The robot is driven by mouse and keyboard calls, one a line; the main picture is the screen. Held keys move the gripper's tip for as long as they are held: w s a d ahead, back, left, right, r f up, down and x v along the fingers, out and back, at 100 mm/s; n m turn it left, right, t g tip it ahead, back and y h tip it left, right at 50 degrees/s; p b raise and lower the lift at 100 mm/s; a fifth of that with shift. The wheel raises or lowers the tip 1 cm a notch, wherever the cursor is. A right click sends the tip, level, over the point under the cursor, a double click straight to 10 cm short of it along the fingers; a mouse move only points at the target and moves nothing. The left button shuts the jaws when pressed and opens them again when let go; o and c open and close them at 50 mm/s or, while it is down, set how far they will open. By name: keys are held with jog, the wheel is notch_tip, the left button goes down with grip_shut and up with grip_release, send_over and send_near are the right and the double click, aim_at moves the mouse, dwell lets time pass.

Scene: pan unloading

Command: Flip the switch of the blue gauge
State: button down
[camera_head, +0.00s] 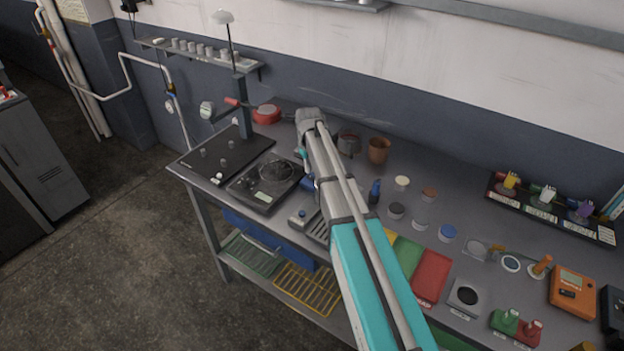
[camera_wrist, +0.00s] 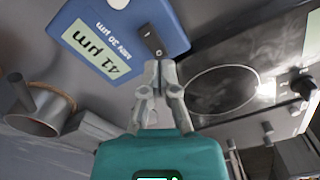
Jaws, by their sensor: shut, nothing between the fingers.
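The blue gauge (camera_wrist: 107,22) fills the upper left of the wrist view, with a pale display reading 41 µm, seen upside down. Its dark switch (camera_wrist: 153,42) is at the gauge's lower right edge. My gripper (camera_wrist: 158,66) is shut and empty, with its fingertips just below the switch in the picture. I cannot tell whether they touch it.
A metal funnel-like vessel (camera_wrist: 38,112) is at left. In the head view the grey bench (camera_head: 330,145) holds colored mats, small pucks and an orange device (camera_head: 573,291).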

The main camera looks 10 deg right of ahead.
aim_at(310, 176)
jog(key=shift+f+b, duration=1.2)
jog(key=shift+f, duration=0.05)
dwell(1.1)
jog(key=shift+r, duration=0.1)
jog(key=shift+r+p, duration=3.45)
jog(key=shift+p, duration=0.1)
notch_tip(310, 176, up, 9)
jog(key=p, duration=0.9)
jog(key=shift+r+p, duration=0.45)
